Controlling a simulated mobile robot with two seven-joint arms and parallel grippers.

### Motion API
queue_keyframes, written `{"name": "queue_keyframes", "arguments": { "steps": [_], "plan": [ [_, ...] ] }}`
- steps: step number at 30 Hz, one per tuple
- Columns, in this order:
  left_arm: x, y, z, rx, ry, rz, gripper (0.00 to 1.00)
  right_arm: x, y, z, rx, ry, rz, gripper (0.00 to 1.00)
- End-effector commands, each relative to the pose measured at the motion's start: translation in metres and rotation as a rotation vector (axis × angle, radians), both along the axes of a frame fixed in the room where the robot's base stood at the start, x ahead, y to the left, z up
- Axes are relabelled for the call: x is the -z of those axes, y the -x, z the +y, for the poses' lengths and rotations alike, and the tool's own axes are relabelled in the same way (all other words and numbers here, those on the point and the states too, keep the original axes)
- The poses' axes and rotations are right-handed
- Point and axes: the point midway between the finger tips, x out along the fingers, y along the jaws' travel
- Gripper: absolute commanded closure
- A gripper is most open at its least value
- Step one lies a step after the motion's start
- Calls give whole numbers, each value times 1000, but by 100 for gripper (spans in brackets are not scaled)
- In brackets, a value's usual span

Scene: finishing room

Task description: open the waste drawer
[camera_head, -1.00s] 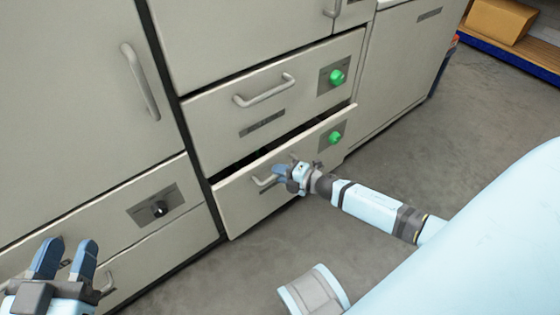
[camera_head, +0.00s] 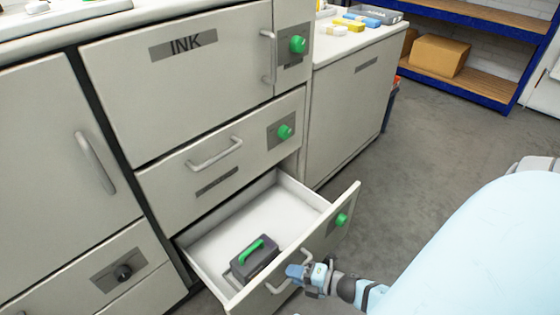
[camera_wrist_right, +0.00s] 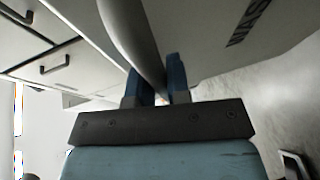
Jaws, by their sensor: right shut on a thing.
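The waste drawer (camera_head: 205,276) is the bottom drawer of the middle cabinet in the head view. It is pulled well out, and its white inside shows. A dark case with a green handle (camera_head: 254,257) lies in it, near the front. My right gripper (camera_head: 294,272) is at the drawer front, shut on its bar handle (camera_head: 277,287). In the right wrist view the grey handle (camera_wrist_right: 143,45) runs between the two blue fingers (camera_wrist_right: 158,85), beside a panel with partly visible lettering starting "WAS". My left gripper is out of the head view.
A closed drawer (camera_head: 217,168) with a green knob is above the open one, under a door marked INK (camera_head: 185,46). A lower cabinet (camera_head: 345,115) stands to the right. Blue shelving with a cardboard box (camera_head: 439,56) is at the back. Grey floor (camera_head: 430,140) is clear to the right.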

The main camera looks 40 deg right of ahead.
Motion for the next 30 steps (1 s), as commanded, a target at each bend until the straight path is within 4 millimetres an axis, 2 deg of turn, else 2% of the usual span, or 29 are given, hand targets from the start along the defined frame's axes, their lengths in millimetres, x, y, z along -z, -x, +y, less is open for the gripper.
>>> {"name": "queue_keyframes", "arguments": {
  "steps": [3,9,15,25,26,27,29,30],
  "plan": [
    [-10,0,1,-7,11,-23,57,-2,22,-2,2,-2,2,100],
    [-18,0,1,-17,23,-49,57,-1,43,-4,1,-1,0,100],
    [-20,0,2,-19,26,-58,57,-1,51,-4,0,0,-1,100],
    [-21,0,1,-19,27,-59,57,0,51,-4,-1,-1,-1,100],
    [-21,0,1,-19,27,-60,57,0,51,-4,-1,-1,-2,81],
    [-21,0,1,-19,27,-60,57,0,51,-4,-1,-1,-1,72],
    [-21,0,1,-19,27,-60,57,0,51,-4,-1,-1,-1,58],
    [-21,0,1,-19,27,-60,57,0,51,-4,-1,-1,-1,58]
  ]
}}
